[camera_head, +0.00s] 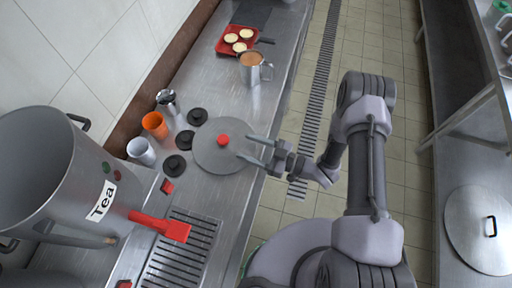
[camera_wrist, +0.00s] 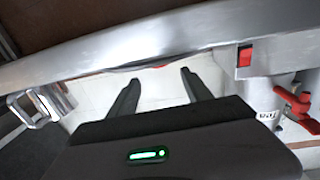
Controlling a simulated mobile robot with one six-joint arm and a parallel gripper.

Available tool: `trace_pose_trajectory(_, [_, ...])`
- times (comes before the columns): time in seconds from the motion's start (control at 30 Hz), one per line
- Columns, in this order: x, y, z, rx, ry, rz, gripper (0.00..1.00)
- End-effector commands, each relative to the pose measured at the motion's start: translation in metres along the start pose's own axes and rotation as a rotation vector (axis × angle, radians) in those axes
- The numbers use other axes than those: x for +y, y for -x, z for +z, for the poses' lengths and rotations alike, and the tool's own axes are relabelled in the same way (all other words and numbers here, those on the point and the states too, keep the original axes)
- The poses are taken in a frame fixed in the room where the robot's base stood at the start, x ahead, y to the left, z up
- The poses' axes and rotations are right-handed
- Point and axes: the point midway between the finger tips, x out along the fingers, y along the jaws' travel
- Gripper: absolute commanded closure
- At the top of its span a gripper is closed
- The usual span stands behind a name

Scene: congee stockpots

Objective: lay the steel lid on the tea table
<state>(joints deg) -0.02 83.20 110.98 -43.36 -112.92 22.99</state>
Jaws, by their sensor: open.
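A round grey steel lid (camera_head: 208,156) with a red knob (camera_head: 223,141) lies flat on the steel counter (camera_head: 262,100) that also bears the tea pot. Another round steel lid (camera_head: 470,232), with a black handle, lies on a separate steel table at the right. I cannot tell from the pictures which surface is called the tea table. My gripper (camera_head: 246,147) is open and empty, its fingertips by the right edge of the red-knobbed lid, right of the knob. Both fingers (camera_wrist: 161,78) show spread in the wrist view; the lid is not clearly made out there.
A big stockpot (camera_head: 75,180) marked Tea, with a red-handled tap (camera_head: 160,225), stands at the left. Cups, black discs (camera_head: 175,166), a metal mug (camera_head: 252,70) and a red tray (camera_head: 236,41) share the counter. A tiled aisle separates the right table.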

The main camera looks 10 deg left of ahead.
Motion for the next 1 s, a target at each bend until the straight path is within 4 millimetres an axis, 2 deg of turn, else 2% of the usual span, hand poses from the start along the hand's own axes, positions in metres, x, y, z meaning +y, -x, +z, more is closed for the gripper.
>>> trace_pose_trajectory(0.13, [0.001,0.022,0.0,0.0,0.0,0.003,0.42])
trace_pose_trajectory(0.37, [0.002,0.03,0.0,-0.004,0.002,0.002,0.42])
trace_pose_trajectory(0.43, [0.019,0.029,-0.004,-0.047,0.017,0.032,0.42])
trace_pose_trajectory(0.47, [0.035,0.029,-0.008,-0.085,0.027,0.06,0.42])
trace_pose_trajectory(0.53, [0.087,0.033,-0.025,-0.216,0.057,0.172,0.42])
trace_pose_trajectory(0.6, [0.146,0.049,-0.056,-0.37,0.075,0.335,0.42])
trace_pose_trajectory(0.63, [0.169,0.059,-0.072,-0.431,0.075,0.412,0.42])
trace_pose_trajectory(0.7, [0.208,0.089,-0.116,-0.551,0.057,0.594,0.42])
trace_pose_trajectory(0.77, [0.227,0.12,-0.156,-0.631,0.018,0.751,0.42])
trace_pose_trajectory(0.8, [0.231,0.141,-0.184,-0.672,-0.021,0.854,0.42])
trace_pose_trajectory(0.87, [0.226,0.172,-0.224,-0.714,-0.097,0.999,0.42])
trace_pose_trajectory(0.9, [0.215,0.191,-0.248,-0.731,-0.16,1.089,0.42])
trace_pose_trajectory(0.97, [0.188,0.216,-0.28,-0.739,-0.274,1.207,0.42])
trace_pose_trajectory(1.0, [0.164,0.23,-0.298,-0.733,-0.361,1.273,0.42])
